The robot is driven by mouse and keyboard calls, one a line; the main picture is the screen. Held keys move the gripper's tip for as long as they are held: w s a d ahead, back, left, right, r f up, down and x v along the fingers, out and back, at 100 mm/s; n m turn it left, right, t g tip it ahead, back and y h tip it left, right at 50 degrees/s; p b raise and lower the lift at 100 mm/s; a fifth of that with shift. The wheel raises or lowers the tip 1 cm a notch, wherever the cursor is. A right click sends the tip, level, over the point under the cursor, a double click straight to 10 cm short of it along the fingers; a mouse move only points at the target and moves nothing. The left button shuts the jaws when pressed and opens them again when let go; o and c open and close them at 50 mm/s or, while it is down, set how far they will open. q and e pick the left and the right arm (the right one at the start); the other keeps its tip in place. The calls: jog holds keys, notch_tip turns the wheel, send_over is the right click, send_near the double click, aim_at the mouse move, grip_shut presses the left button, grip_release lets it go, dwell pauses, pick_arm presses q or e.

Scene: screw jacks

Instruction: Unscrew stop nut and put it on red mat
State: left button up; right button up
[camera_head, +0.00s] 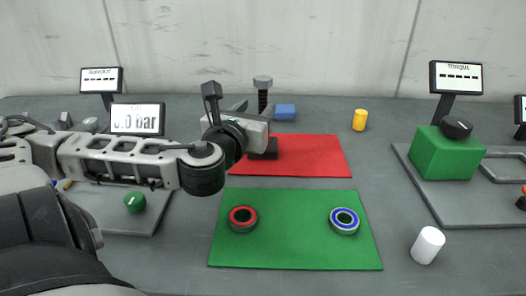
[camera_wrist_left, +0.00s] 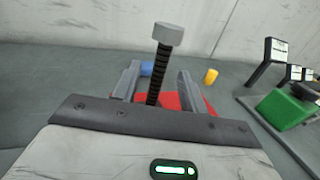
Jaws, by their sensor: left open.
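The red mat (camera_wrist_left: 172,101) shows behind the fingers. My right gripper is not in view.
A green mat (camera_head: 290,222) holds a red ring (camera_head: 242,220) and a blue ring (camera_head: 344,221). A blue block (camera_head: 285,112), a yellow cylinder (camera_head: 359,120) and a white cylinder (camera_head: 427,245) stand around. A green block (camera_head: 444,154) with a black knob is at right. The red mat's right part is clear.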

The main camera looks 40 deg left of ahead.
aim_at(261, 101)
pick_arm(q)
jog(key=shift+x, duration=3.4)
jog(key=shift+d+r, duration=0.1)
grip_shut()
jog(key=shift+r, duration=0.15)
